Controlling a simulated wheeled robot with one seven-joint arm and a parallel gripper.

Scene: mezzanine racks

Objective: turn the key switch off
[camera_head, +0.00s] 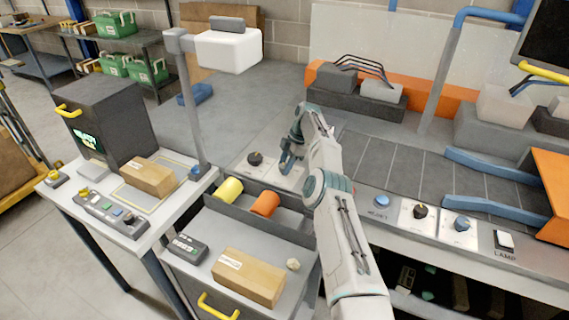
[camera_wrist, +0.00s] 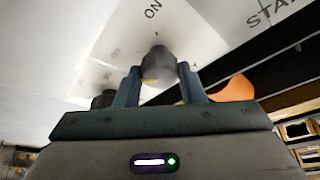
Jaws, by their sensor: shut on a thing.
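The key switch shows in the wrist view as a dark grey knob (camera_wrist: 157,66) with a small yellow mark, on a white plate (camera_wrist: 135,38) lettered "ON". My gripper (camera_wrist: 160,88) is shut on this knob, with one finger on each side. In the head view my gripper (camera_head: 287,166) reaches down to the pale panel left of the grey conveyor. The knob between the fingers is hidden there by the gripper. The exact angle of the knob is hard to tell.
A black knob (camera_head: 255,158) stands close left of my gripper. To the right are a blue button (camera_head: 382,201), another black knob (camera_head: 420,211) and a lamp switch (camera_head: 504,240).

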